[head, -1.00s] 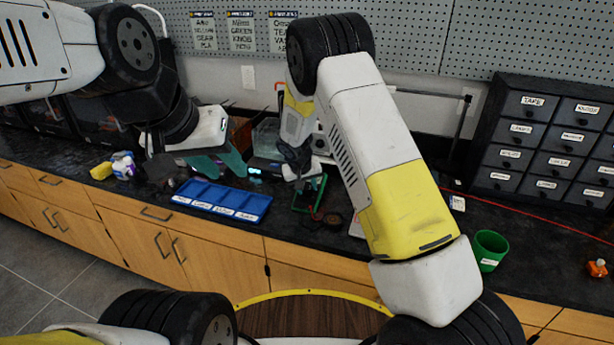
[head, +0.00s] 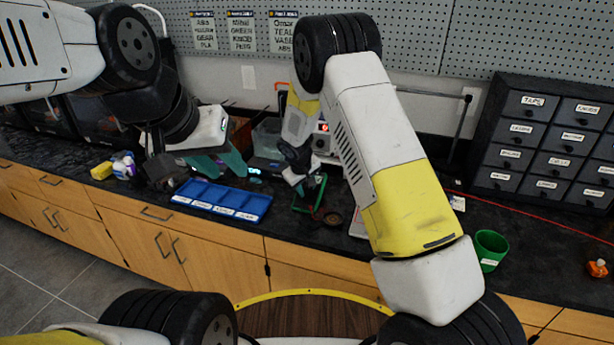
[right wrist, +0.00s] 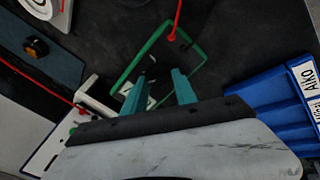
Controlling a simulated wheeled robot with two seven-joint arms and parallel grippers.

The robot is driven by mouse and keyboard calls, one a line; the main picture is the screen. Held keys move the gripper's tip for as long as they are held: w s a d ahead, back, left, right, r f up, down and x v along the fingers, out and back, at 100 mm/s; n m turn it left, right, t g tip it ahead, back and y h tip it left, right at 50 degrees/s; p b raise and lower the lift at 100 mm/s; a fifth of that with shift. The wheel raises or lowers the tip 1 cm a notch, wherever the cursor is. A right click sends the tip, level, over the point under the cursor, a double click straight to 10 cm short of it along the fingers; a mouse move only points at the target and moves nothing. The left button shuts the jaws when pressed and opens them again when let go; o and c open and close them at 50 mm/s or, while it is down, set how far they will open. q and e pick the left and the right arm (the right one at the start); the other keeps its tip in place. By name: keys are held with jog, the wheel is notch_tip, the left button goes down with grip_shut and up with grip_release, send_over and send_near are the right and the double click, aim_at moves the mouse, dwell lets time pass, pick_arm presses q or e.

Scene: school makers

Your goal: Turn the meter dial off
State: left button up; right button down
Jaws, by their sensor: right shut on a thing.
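The meter (head: 309,210) is a dark device with a green rim lying on the black counter. In the right wrist view the meter (right wrist: 160,58) shows its green edge and a red lead at its top. My right gripper (head: 305,187) reaches down over the meter. Its two teal fingertips (right wrist: 162,82) are on the meter's face, a little apart, shut on what I take to be the dial. The dial itself is hidden, so its setting cannot be read. My left gripper (head: 219,163) hangs above the counter to the left, its teal fingers apart and empty.
A blue divided tray (head: 222,198) lies left of the meter. A round dark item (head: 333,219) is close to its right. A red-lit instrument (head: 322,127) stands behind. A green cup (head: 490,250) and a drawer cabinet (head: 545,140) are at the right.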

jog(key=n, duration=0.7)
dwell(0.6)
jog(key=c, duration=1)
grip_release()
jog(key=shift+s, duration=0.1)
jog(key=v, duration=0.7)
jog(key=shift+r, duration=0.3)
jog(key=shift+s+a, duration=0.1)
